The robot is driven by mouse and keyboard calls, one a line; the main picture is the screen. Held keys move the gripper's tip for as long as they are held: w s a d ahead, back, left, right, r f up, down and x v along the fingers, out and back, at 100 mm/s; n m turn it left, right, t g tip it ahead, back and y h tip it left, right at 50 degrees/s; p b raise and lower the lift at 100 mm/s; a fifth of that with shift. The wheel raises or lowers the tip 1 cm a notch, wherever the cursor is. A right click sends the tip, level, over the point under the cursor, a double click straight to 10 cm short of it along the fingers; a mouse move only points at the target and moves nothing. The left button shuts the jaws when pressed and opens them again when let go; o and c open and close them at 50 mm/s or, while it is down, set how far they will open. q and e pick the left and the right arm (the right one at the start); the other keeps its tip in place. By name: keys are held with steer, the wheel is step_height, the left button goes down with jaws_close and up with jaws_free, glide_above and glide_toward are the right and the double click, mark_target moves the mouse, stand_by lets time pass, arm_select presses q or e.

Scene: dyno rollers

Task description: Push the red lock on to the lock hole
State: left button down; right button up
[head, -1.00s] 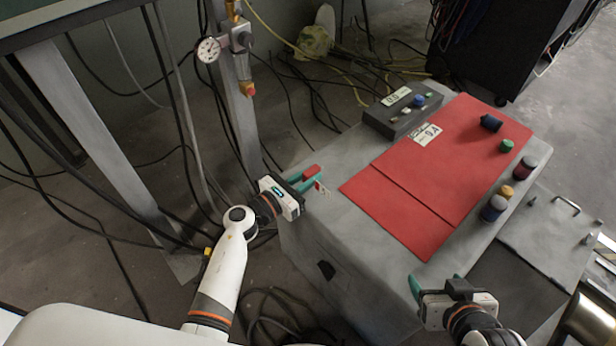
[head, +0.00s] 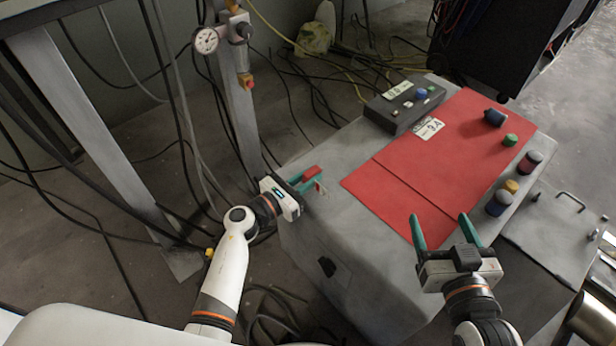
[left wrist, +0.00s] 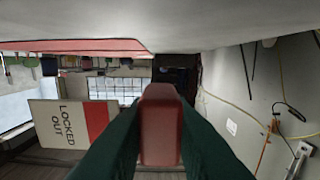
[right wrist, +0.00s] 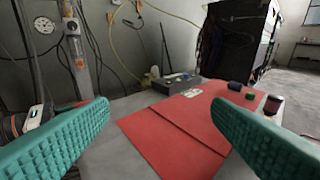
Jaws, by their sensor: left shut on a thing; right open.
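The red lock (head: 312,171) is between the green fingers of my left gripper (head: 309,180), which is shut on it at the left edge of the grey box. In the left wrist view the lock (left wrist: 160,125) fills the middle, and a white-and-red tag (left wrist: 68,122) reading "LOCKED OUT" hangs beside it. My right gripper (head: 445,222) is open and empty near the front end of the red sheet. Its two fingers also show wide apart in the right wrist view. I cannot make out the lock hole; a dark opening (head: 327,267) shows low on the box's near side.
The grey box (head: 325,225) carries a red sheet (head: 440,165), a dark button panel (head: 405,105) and several coloured cylinders along the right. A metal post with a gauge (head: 206,40) stands behind my left gripper. Cables lie on the floor.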

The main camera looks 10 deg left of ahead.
mark_target(308, 194)
arm_select(q)
steer(key=shift+f+b, duration=0.35)
steer(key=shift+f, duration=0.15)
steer(key=shift+f+b, duration=0.45)
steer(key=shift+f, duration=0.1)
steer(key=shift+f+b, duration=0.55)
steer(key=shift+b, duration=0.05)
steer(key=shift+f, duration=0.3)
arm_select(e)
step_height(308, 194, up, 12)
steer(key=s+a+t+y, duration=0.1)
steer(key=s+t+y, duration=0.1)
steer(key=t, duration=0.7)
steer(key=shift+s+y, duration=0.3)
steer(key=shift+y, duration=0.2)
steer(key=shift+a, duration=0.1)
arm_select(q)
steer(key=c, duration=1.2)
jaws_free()
steer(key=v, duration=1.2)
steer(key=shift+p, duration=0.4)
arm_select(e)
steer(key=w+f+g, duration=0.1)
steer(key=f, duration=0.1)
steer(key=w+f+g+h, duration=0.1)
steer(key=f+g, duration=0.1)
steer(key=shift+w, duration=0.2)
